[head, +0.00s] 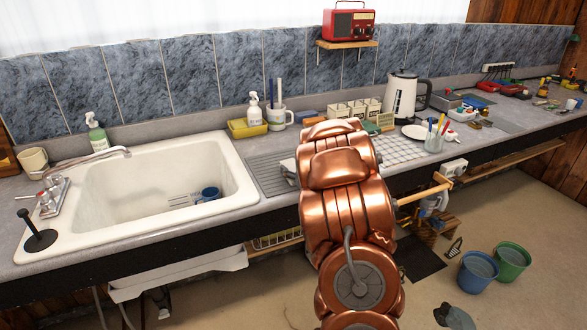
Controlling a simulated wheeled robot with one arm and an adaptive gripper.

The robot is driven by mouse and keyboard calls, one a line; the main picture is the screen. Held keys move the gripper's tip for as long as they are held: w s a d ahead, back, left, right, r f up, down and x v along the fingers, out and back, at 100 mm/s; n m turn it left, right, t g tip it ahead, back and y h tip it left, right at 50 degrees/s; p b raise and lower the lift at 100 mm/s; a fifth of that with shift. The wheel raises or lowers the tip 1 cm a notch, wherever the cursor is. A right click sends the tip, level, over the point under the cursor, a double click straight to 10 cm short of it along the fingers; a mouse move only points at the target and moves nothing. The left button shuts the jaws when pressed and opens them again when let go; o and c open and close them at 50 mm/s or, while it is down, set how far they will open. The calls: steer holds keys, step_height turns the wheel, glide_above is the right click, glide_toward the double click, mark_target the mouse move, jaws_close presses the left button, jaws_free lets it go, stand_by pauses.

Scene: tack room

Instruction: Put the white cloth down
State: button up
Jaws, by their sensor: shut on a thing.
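My copper-coloured arm reaches forward over the counter, and its links hide my gripper. I cannot see the fingers or what is between them. A small pale grey-white thing (289,167) shows at the left edge of my arm, over or on the ribbed drainboard (266,178). It may be part of the white cloth, but too little shows to tell. No other white cloth is clearly in view.
A white sink (150,178) lies left of my arm. Right of it are a white checked mat (403,150), a glass of pens (434,142), a plate (414,131) and a kettle (402,98). A yellow sponge tray (246,128) and mug (277,117) stand behind. Two buckets (478,270) (512,262) stand on the floor.

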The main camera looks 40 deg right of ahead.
steer(key=shift+f, duration=0.15)
steer(key=o, duration=1.2)
steer(key=shift+r, duration=0.2)
steer(key=shift+s, duration=0.25)
steer(key=b+v, duration=0.2)
steer(key=v, duration=0.9)
steer(key=shift+s+a, duration=0.1)
steer(key=shift+s, duration=0.15)
steer(key=shift+r, duration=0.1)
